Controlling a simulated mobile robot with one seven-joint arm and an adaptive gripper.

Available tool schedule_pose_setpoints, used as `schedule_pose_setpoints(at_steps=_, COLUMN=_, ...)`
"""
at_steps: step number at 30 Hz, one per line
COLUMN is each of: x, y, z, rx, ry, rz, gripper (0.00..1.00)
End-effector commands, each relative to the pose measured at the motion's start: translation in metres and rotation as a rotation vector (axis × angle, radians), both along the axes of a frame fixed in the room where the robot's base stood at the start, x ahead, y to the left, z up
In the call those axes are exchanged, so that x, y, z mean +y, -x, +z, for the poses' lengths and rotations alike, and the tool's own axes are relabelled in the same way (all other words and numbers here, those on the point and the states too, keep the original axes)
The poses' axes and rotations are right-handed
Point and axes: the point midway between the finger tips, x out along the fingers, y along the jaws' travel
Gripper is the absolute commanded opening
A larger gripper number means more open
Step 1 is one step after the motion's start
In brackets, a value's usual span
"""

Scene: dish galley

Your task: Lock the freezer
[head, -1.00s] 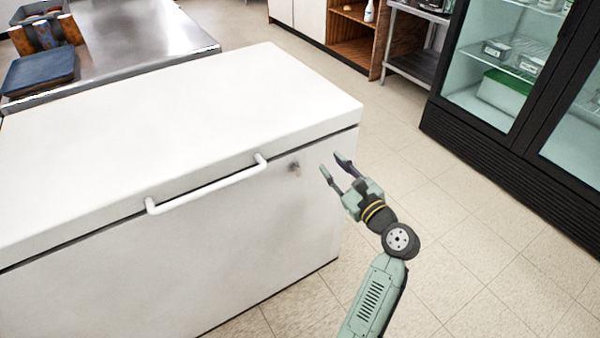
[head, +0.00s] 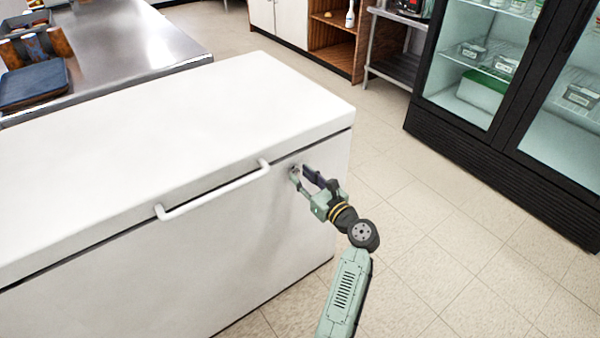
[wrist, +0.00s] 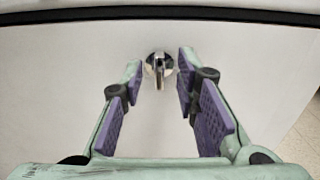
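The white chest freezer (head: 240,230) stands with its lid (head: 200,130) down and a white bar handle (head: 215,192) on the front. In the wrist view its lock (wrist: 159,66) is a small metal key or knob on a round plate, with the tab pointing down. My gripper (head: 304,170) is at the lock on the upper right of the freezer front. In the wrist view my gripper (wrist: 162,80) is open, with one purple-padded finger on each side of the lock. I see a gap at both sides. In the head view the fingers partly hide the lock.
A steel counter (head: 130,45) with a blue tray (head: 32,88) stands behind the freezer at the left. A black glass-door fridge (head: 500,160) stands at the right. The tiled floor (head: 430,220) between is clear.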

Motion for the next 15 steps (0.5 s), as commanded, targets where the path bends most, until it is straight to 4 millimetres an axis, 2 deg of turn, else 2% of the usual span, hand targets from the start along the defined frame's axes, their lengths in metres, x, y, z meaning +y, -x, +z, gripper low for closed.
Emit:
schedule_pose_setpoints(at_steps=5, x=0.0075, y=-0.0101, z=0.0005, rx=0.000, ry=0.000, rz=0.000, gripper=0.28)
schedule_pose_setpoints(at_steps=13, x=0.0081, y=-0.0112, z=-0.0002, rx=-0.001, ry=0.001, rz=0.000, gripper=0.28)
schedule_pose_setpoints(at_steps=15, x=0.0082, y=-0.0111, z=-0.0001, rx=-0.001, ry=0.001, rz=0.000, gripper=0.24)
